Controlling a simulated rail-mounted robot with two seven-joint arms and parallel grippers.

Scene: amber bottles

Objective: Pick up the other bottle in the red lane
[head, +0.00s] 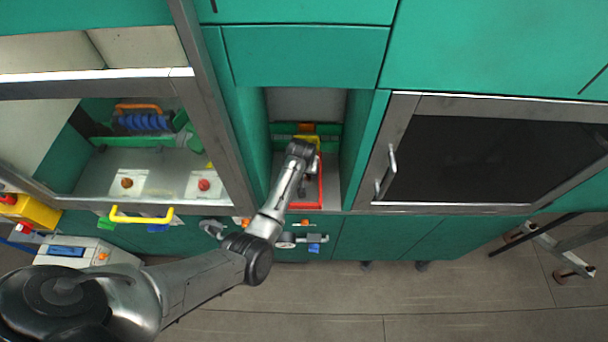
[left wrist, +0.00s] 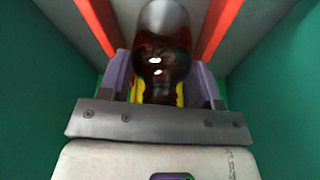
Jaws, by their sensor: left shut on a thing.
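My left gripper (left wrist: 163,82) is shut on a dark amber bottle (left wrist: 163,42) in the left wrist view. Its purple fingers are on either side of the bottle's narrower part. Red rails of the red lane (left wrist: 218,28) run on both sides of the bottle. In the head view my left arm reaches into the open bay, where a red lane rail (head: 320,188) shows to the right of the arm. The left gripper's fingers and the bottle are hidden there by my arm. I cannot tell whether the bottle touches the lane floor. My right gripper is not in view.
Green walls close in on both sides of the bay. To the left is a glazed cabinet with a yellow handle (head: 142,215). To the right is a dark-windowed door (head: 480,155) with a metal handle (head: 386,170). Floor (head: 410,290) in front is clear.

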